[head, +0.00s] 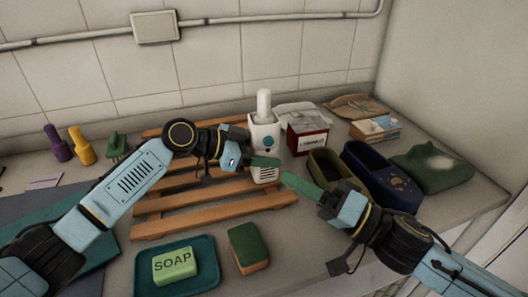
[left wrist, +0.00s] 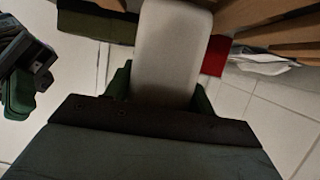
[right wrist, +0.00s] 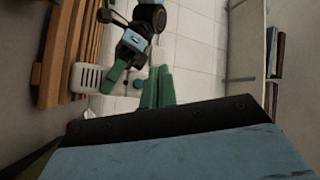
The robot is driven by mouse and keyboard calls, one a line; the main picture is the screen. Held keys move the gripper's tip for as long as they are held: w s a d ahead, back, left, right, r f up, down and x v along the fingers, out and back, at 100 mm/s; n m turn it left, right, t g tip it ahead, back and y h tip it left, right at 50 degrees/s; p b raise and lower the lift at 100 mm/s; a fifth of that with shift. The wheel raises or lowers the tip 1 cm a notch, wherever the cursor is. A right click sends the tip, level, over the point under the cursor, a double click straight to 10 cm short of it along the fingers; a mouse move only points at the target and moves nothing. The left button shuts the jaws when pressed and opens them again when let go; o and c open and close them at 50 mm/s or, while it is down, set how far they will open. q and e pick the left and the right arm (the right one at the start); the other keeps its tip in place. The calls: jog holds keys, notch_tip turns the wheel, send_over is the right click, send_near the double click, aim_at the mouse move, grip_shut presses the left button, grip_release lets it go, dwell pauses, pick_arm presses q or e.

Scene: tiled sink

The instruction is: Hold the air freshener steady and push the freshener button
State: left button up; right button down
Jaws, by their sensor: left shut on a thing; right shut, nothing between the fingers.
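The white air freshener (head: 264,132) stands upright at the right end of the wooden slatted rack, with a white bottle top and a round teal button (head: 268,141) on its front. My left gripper (head: 264,163) is shut on the freshener's body below the button; its green finger crosses the front. In the left wrist view the pale freshener body (left wrist: 172,55) sits between the fingers. My right gripper (head: 290,180) is shut and empty, in front and to the right of the freshener, apart from it. The right wrist view shows the freshener's vented lower part (right wrist: 86,77) left of my fingertips.
A soap dish (head: 205,270) with green soap and a sponge (head: 248,248) lie in front of the rack (head: 160,228). A red box (head: 308,136), olive and navy containers (head: 375,178) and a green cloth bag (head: 433,168) crowd the right. Purple and yellow bottles (head: 82,146) stand at left.

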send_near(256, 139)
jog(key=shift+s+x, duration=0.1)
jog(key=shift+x, duration=0.9)
jog(key=shift+s+x, duration=0.15)
jog(key=shift+x, duration=0.85)
jog(key=shift+w+a+r, duration=0.15)
jog(key=shift+r, duration=0.05)
dwell(0.4)
jog(key=shift+w+a, duration=0.1)
jog(key=shift+w, duration=0.2)
jog(key=shift+s, duration=0.45)
pick_arm(q)
jog(key=o, duration=1.3)
pick_arm(e)
jog(key=s, duration=0.2)
jog(key=s+d, duration=0.2)
jog(key=s, duration=0.1)
jog(key=shift+s, duration=0.35)
